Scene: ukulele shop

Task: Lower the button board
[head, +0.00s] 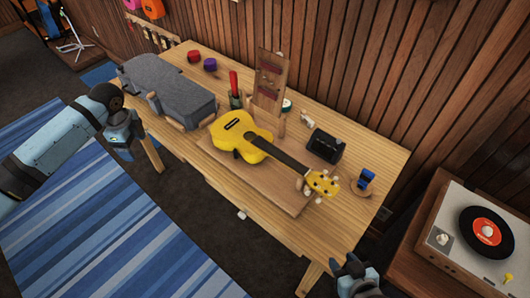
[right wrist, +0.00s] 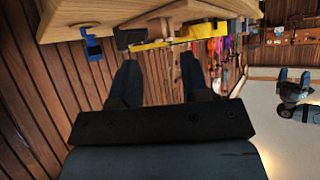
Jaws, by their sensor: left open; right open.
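An upright wooden board with reddish strips (head: 268,80), which looks like the button board, stands at the back of the workbench (head: 375,165), behind a yellow ukulele (head: 240,138). I cannot make out single buttons on it. My left gripper (head: 124,138) is open and empty, off the bench's front left side, well apart from the board. My right gripper (head: 356,274) is low at the bottom edge of the head view, off the bench's front right. In the right wrist view its two fingers (right wrist: 160,72) are spread with nothing between them.
The ukulele lies on a flat wooden slab (head: 285,199). A grey case (head: 180,85), a red tool in a cup (head: 235,92), a black box (head: 324,146) and a blue clamp (head: 366,179) are on the bench. A record player (head: 480,235) stands at right. The floor in front is open.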

